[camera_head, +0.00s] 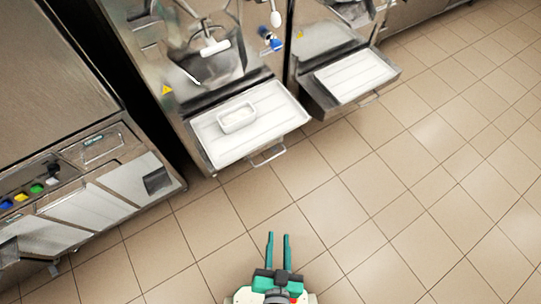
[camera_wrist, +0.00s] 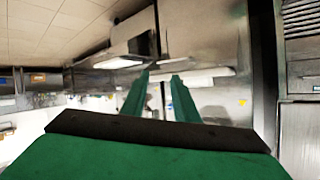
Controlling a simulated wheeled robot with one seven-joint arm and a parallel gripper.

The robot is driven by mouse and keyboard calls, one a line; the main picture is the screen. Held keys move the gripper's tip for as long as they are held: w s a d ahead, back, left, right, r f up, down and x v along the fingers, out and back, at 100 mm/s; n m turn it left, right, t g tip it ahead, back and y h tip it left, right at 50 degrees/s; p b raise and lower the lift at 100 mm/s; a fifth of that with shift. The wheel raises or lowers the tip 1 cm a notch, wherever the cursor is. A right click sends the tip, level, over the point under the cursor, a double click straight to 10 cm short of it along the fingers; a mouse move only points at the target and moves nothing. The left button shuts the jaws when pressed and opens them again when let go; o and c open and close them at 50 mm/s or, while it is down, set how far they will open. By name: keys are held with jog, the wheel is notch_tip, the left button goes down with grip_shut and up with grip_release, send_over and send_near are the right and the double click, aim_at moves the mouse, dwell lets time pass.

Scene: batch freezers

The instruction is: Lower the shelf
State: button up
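Two fold-out shelves show in the head view. The nearer shelf (camera_head: 277,119) juts from the front of the left freezer, with a white surface and a metal bar handle (camera_head: 268,155) at its front. A small white dish (camera_head: 237,119) sits on it. The farther shelf (camera_head: 354,75) on the right freezer is also white-topped and empty. Both stand out roughly level; I cannot tell which one the task means. My gripper (camera_head: 279,235) has green fingers held apart with nothing between them. It is over the floor, in front of and apart from the nearer shelf. The fingers also show in the wrist view (camera_wrist: 161,75).
The left freezer (camera_head: 180,100) has a spout and a blue-and-white part on its front. A metal machine with coloured buttons (camera_head: 37,188) stands at the left. The tiled floor (camera_head: 420,200) is clear in front and to the right.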

jog(key=w+d+f+m+g+y, duration=0.15)
jog(key=w+f+m, duration=0.3)
jog(key=f, duration=0.55)
jog(key=m+t+y, duration=0.2)
jog(key=m+y, duration=0.2)
jog(key=y, duration=0.4)
send_near(271, 158)
jog(key=shift+h, duration=0.25)
jog(key=x, duration=1)
jog(key=shift+a+f, duration=0.1)
jog(key=shift+f, duration=0.1)
grip_shut()
